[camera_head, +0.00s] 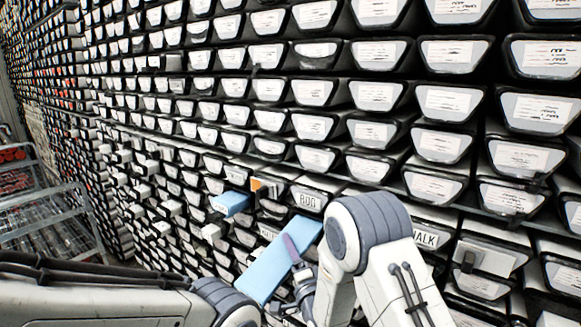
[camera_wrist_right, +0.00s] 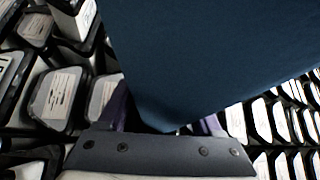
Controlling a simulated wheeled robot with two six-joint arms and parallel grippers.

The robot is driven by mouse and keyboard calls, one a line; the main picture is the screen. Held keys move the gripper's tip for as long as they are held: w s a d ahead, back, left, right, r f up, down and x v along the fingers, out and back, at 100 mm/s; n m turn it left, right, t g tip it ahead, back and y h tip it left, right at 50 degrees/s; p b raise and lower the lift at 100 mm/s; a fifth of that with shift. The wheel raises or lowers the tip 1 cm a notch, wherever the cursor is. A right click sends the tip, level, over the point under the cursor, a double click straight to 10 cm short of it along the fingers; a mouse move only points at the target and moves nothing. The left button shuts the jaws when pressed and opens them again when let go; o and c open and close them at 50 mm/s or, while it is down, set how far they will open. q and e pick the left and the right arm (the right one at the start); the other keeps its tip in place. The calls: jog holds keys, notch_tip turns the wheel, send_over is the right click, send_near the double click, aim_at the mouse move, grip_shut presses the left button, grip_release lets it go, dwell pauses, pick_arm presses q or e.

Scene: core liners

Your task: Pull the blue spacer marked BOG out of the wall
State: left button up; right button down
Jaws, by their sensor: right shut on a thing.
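A long light-blue spacer (camera_head: 270,273) slants out in front of the wall, below a white label (camera_head: 307,200) that seems to read BOG. My right gripper (camera_head: 294,252) is shut on the spacer, with a purple finger across its upper face. In the right wrist view, the spacer (camera_wrist_right: 200,50) is a big dark-blue slab between the purple fingers of the gripper (camera_wrist_right: 165,118). Whether its far end is still inside a slot, I cannot tell. My left arm comes in low at the left; its gripper is out of view.
The wall (camera_head: 375,96) is packed with rows of dark-framed liners with white labels. A second blue spacer (camera_head: 231,203) sticks out to the left, near an orange-marked piece (camera_head: 264,187). A label ending in ALK (camera_head: 426,239) is at the right. A metal rack (camera_head: 45,215) stands at far left.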

aim_at(259, 279)
jog(key=shift+s+a+b, duration=0.65)
jog(key=shift+s+a, duration=0.5)
jog(key=shift+s, duration=0.45)
jog(key=shift+s+a+b, duration=0.65)
jog(key=shift+s+a, duration=0.55)
jog(key=shift+s, duration=0.4)
jog(key=shift+s+a+b, duration=0.65)
jog(key=shift+s+a, duration=0.5)
jog(key=shift+s, duration=0.45)
jog(key=shift+s, duration=0.1)
